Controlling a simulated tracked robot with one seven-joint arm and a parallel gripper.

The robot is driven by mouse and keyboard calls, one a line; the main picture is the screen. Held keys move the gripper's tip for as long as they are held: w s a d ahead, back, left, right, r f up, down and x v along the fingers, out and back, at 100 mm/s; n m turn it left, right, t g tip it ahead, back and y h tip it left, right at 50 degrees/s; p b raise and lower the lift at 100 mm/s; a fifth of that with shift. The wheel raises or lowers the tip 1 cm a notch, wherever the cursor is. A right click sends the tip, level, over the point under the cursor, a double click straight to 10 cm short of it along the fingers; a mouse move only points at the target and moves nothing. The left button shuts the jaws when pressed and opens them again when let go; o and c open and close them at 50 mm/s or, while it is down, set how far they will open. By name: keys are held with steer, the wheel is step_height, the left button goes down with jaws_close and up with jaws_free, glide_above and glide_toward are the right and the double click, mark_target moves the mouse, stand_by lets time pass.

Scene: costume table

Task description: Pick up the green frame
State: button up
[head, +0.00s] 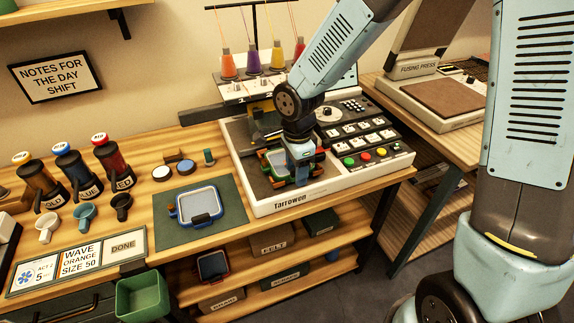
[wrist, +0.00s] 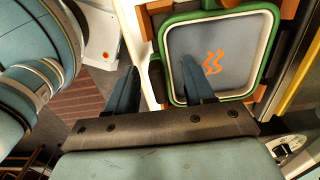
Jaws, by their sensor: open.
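The green frame (head: 265,164) sits on the bed of the white embroidery machine (head: 262,201) in the head view, partly hidden by my gripper (head: 303,181). In the wrist view the green frame (wrist: 247,10) is a rounded square around grey cloth with an orange wavy mark. In that view my gripper (wrist: 160,85) is open, one finger outside the frame's left side and the other over the cloth. A dark part on that side of the frame shows between the fingers. I cannot tell whether they touch it.
A blue frame (head: 199,206) lies on a dark green mat (head: 235,212) to the left. A red frame (head: 212,265) stands on the shelf below. The thread spools (head: 252,61) and the machine's button panel (head: 362,140) are close to my arm. A fusing press (head: 437,98) stands at right.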

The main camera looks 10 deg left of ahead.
jaws_close()
stand_by(0.3)
steer(key=shift+r, duration=0.15)
